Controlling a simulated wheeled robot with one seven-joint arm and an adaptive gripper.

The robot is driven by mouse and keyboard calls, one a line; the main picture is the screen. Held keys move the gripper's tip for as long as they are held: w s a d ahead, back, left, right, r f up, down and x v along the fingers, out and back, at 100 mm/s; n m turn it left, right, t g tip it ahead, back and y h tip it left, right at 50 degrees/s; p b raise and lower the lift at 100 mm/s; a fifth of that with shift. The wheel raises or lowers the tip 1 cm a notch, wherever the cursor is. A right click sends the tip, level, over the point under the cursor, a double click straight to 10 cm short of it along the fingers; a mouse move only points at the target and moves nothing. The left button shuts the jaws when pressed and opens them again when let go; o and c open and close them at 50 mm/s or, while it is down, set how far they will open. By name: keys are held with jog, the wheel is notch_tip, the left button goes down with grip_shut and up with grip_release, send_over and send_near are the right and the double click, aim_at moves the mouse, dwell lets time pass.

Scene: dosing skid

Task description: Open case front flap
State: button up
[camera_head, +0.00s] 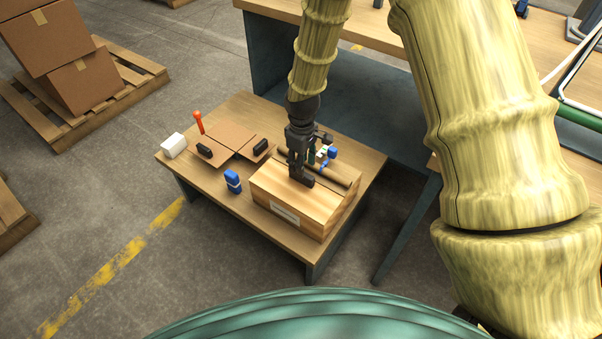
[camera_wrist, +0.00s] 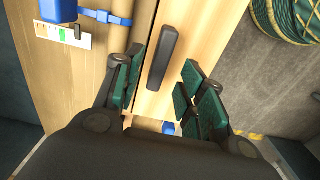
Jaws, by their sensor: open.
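The wooden case (camera_head: 318,222) stands on the low wooden table, with a pale label on its near side. In the wrist view, its light wooden panel (camera_wrist: 143,72) carries a long black handle (camera_wrist: 163,58). I take this panel for the flap; it looks shut. My gripper (camera_head: 299,172) is low over the case top, pointing down. In the wrist view, my gripper (camera_wrist: 166,88) is open, with green-padded fingers on either side of the handle's line. The handle shows whole in the gap and is not clamped. Whether a fingertip touches the panel cannot be told.
A blue object (camera_head: 233,182) stands beside the case. Brown panels (camera_head: 231,137) with black handles, a white block (camera_head: 173,145) and an orange-handled tool (camera_head: 199,122) lie to the left. A large workbench (camera_head: 340,85) stands behind. My arm hides part of the right.

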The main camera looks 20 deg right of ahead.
aim_at(295, 185)
jog(key=shift+f, duration=2.5)
grip_shut()
